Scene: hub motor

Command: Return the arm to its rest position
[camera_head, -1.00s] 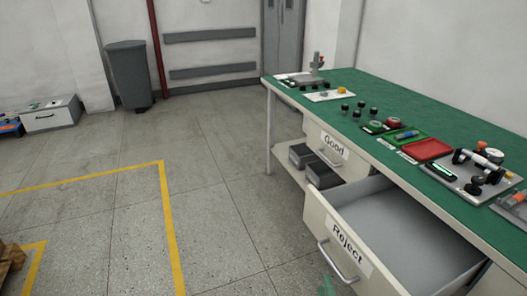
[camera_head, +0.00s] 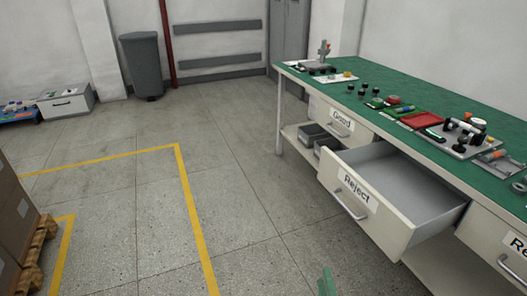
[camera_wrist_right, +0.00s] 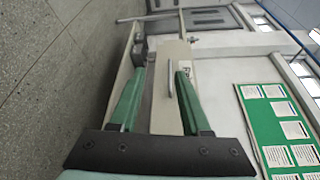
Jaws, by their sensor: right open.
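My right gripper (camera_wrist_right: 158,105) shows in the right wrist view with its two green fingers apart and nothing between them. A drawer front with a handle shows beyond the fingers. In the head view only a green tip of my right gripper (camera_head: 327,281) shows at the bottom edge, over the floor and apart from the workbench. My left gripper is not in view.
The Reject drawer (camera_head: 365,206) stands pulled out from the green-topped workbench (camera_head: 420,96), and looks empty. The Good drawer (camera_head: 341,121) is shut. Tools and a red tray (camera_head: 421,121) lie on the bench. Boxes on a pallet (camera_head: 38,250) stand at left. The middle floor is clear.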

